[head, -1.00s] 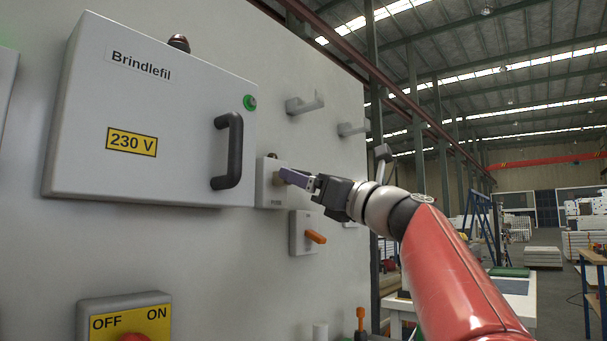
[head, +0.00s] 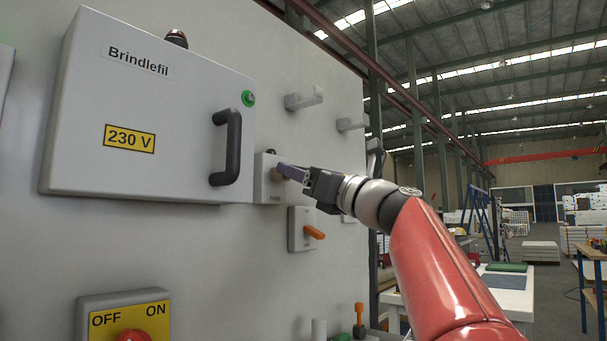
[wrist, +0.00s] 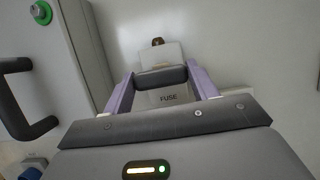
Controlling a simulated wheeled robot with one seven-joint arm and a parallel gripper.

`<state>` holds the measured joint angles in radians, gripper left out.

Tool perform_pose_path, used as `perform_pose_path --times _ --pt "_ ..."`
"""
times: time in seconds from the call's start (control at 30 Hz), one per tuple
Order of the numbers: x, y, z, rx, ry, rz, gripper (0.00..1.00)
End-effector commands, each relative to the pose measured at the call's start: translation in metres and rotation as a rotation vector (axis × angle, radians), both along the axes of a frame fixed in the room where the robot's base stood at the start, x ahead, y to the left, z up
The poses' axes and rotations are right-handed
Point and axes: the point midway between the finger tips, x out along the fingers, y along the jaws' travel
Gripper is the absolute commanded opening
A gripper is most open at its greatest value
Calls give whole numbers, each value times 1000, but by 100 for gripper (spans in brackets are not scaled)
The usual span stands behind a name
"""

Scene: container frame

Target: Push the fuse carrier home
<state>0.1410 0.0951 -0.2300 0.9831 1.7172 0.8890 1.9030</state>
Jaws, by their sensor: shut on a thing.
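The fuse base (head: 264,190) is a small light grey box on the panel, right of the big cabinet's handle. In the wrist view the fuse base (wrist: 172,52) carries the label FUSE. The fuse carrier (wrist: 160,77) shows there as a dark rounded bar across the front of the base. My gripper (wrist: 160,72) has its two purple fingers at the bar's two ends, shut on it. In the head view my gripper (head: 282,169) meets the fuse base from the right. The fingers hide the carrier there. I cannot tell how deep the carrier sits.
The 230 V cabinet (head: 150,110) with its black handle (head: 228,148) stands out left of my gripper. An orange-handled switch (head: 303,230) is just below. Grey hooks (head: 303,100) stick out above. A yellow OFF/ON box (head: 125,312) is low at left.

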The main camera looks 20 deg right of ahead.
Motion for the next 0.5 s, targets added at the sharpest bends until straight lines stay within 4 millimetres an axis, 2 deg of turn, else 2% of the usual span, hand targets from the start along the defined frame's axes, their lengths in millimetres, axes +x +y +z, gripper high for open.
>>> perform_pose_path --times 0.23,0.47,0.5 --pt "23 17 3 1 1 1 17" --pt "24 18 1 1 -1 -1 17" --pt "24 18 1 1 -1 -1 59"
